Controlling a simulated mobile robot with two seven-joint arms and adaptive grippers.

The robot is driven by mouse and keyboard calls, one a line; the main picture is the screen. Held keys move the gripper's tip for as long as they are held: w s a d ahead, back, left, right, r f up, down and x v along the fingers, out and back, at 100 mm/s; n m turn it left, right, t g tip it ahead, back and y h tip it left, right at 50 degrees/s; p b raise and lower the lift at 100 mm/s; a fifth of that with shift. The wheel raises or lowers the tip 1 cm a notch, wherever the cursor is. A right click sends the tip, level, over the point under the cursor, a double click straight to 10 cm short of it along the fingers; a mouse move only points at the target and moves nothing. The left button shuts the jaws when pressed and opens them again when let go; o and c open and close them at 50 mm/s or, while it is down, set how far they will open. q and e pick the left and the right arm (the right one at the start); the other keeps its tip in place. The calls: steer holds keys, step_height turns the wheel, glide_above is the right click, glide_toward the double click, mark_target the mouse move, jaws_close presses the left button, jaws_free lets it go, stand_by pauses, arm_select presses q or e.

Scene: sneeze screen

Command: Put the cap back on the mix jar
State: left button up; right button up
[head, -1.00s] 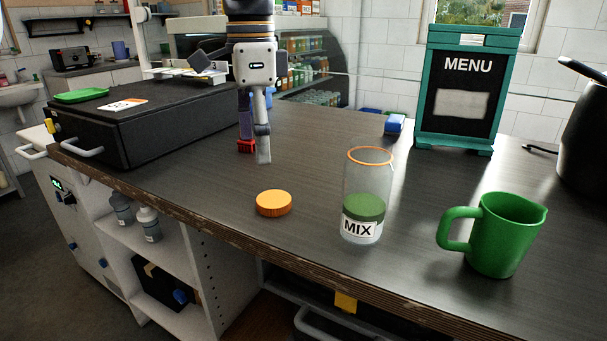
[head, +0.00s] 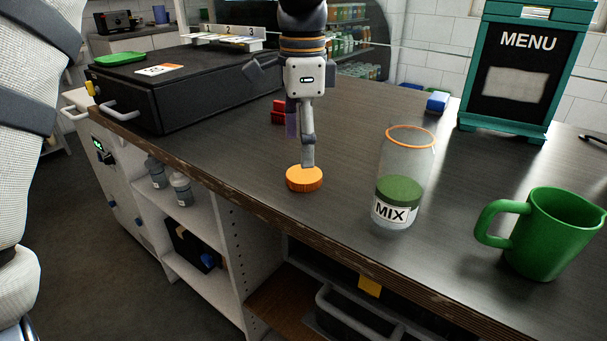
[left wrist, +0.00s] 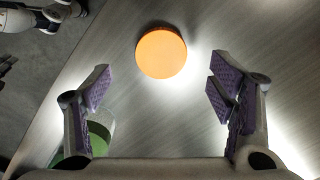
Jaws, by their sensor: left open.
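The orange cap (head: 304,178) lies flat on the dark counter, left of the mix jar. The clear mix jar (head: 402,180) stands upright, its orange-rimmed mouth uncovered, with green contents and a MIX label. My left gripper (head: 302,148) points down just behind and above the cap; one finger partly hides the cap's far edge. In the left wrist view its fingers (left wrist: 160,90) are spread with nothing between them. The cap (left wrist: 161,53) lies ahead of the fingertips, and the jar (left wrist: 99,137) shows partly behind the left-hand finger. My right gripper is not in view.
A green mug (head: 550,232) stands right of the jar. A menu board (head: 518,70) and a blue block (head: 437,102) are behind. A black case (head: 180,90) sits at left, with red blocks (head: 279,112) near it. The counter's front edge runs close before the cap.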

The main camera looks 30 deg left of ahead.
mark_target(304, 174)
arm_select(q)
steer(key=shift+f, duration=0.1)
step_height(304, 174, down, 5)
steer(key=shift+w+d+f, duration=0.1)
steer(key=shift+w, duration=0.05)
stand_by(0.4)
steer(key=c, duration=0.8)
